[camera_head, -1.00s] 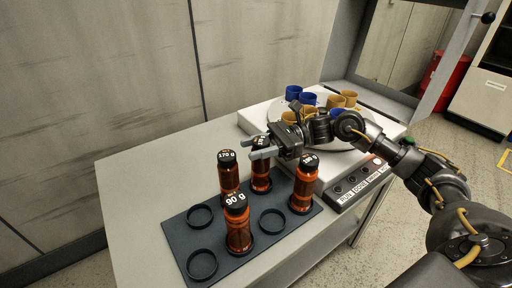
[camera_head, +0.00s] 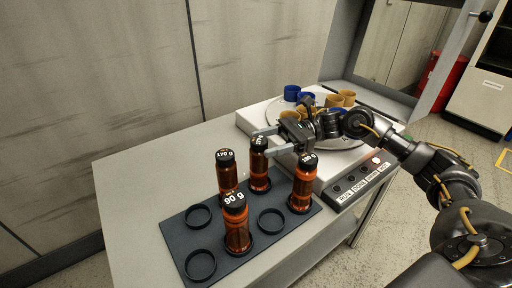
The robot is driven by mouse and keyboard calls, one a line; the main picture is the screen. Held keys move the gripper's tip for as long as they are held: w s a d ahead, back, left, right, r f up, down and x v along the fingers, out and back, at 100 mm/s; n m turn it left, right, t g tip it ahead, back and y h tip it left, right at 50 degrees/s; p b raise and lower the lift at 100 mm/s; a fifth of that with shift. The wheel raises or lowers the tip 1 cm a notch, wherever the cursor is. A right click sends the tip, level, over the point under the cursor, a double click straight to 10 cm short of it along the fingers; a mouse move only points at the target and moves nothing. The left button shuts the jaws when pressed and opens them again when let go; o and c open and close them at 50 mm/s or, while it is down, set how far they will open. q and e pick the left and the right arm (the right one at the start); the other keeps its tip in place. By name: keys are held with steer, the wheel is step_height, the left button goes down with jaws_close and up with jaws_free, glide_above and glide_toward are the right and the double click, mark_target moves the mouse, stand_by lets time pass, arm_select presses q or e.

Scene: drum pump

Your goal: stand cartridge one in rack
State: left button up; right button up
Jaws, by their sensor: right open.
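Several amber cartridges with black caps stand upright in the dark rack (camera_head: 222,242). One cartridge (camera_head: 237,225) is at the front, one (camera_head: 227,175) behind it on the left, one (camera_head: 302,184) on the right and one (camera_head: 259,168) at the back. Which is cartridge one I cannot tell, as the cap labels are only partly readable. My right gripper (camera_head: 268,142) is open, its fingers pointing left beside the back cartridge's cap. Whether a finger touches the cap I cannot tell. My left gripper is out of view.
The rack has empty rings (camera_head: 199,217) at left and front (camera_head: 200,264), and one (camera_head: 271,221) in the middle. Behind it stands a white machine with a round plate (camera_head: 359,152), blue cups (camera_head: 291,93), tan cups (camera_head: 347,97) and a button panel (camera_head: 362,184). The table's left side is clear.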

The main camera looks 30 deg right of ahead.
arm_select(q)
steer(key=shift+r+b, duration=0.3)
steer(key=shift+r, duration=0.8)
arm_select(e)
steer(key=shift+s+d, duration=0.1)
steer(key=shift+d, duration=1.75)
